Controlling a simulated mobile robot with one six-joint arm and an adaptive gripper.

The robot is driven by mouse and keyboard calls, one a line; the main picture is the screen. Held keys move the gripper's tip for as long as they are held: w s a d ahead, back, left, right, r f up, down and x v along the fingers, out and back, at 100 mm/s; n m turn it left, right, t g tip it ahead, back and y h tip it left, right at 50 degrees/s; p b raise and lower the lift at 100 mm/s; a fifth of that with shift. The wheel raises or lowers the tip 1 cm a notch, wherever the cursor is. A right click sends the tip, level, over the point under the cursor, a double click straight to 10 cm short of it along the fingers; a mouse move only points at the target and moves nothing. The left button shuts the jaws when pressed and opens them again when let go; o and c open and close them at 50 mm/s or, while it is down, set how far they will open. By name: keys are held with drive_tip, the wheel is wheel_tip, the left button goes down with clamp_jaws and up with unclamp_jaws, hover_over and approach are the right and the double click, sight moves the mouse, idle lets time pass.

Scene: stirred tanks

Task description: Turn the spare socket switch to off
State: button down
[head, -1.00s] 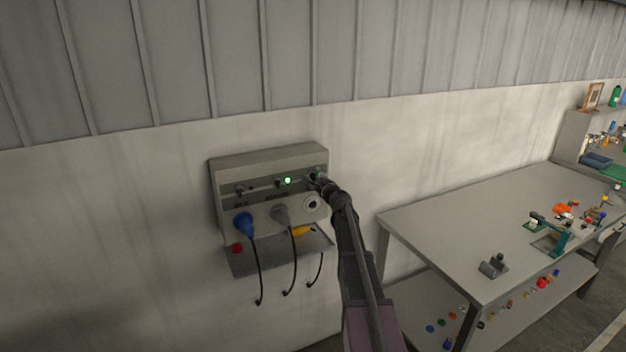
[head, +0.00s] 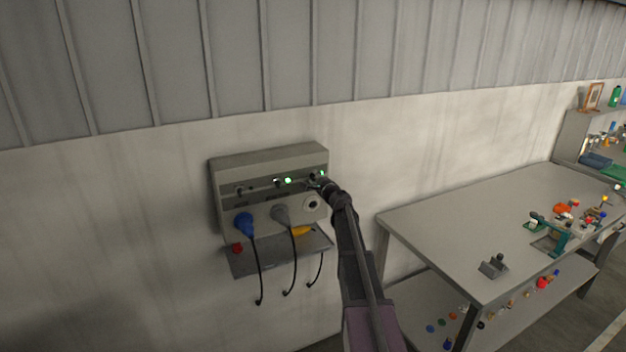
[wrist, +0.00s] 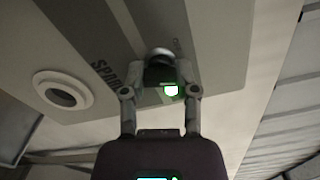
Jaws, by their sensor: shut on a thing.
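The grey wall panel (head: 270,160) carries a row of switches above its sockets. A lit green lamp (wrist: 171,90) shows between the fingers, and in the head view (head: 322,173) too. The empty round spare socket (wrist: 62,90) is left of the fingers. The knob's exact angle is hard to tell.
A blue plug (head: 244,223) and a grey plug (head: 281,214) sit in the other sockets, with cables hanging. A small shelf (head: 270,262) below holds a yellow item (head: 302,231) and a red one (head: 237,247). A workbench (head: 450,215) stands to the right.

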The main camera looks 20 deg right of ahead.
drive_tip(key=n, duration=0.4)
drive_tip(key=shift+n, duration=0.3)
drive_tip(key=n, duration=0.4)
drive_tip(key=shift+w+d+n, duration=0.1)
drive_tip(key=shift+n, duration=0.3)
drive_tip(key=shift+c, duration=1.8)
unclamp_jaws()
drive_tip(key=shift+s, duration=0.2)
drive_tip(key=shift+s, duration=0.25)
drive_tip(key=s, duration=1.1)
drive_tip(key=shift+s+d, duration=0.15)
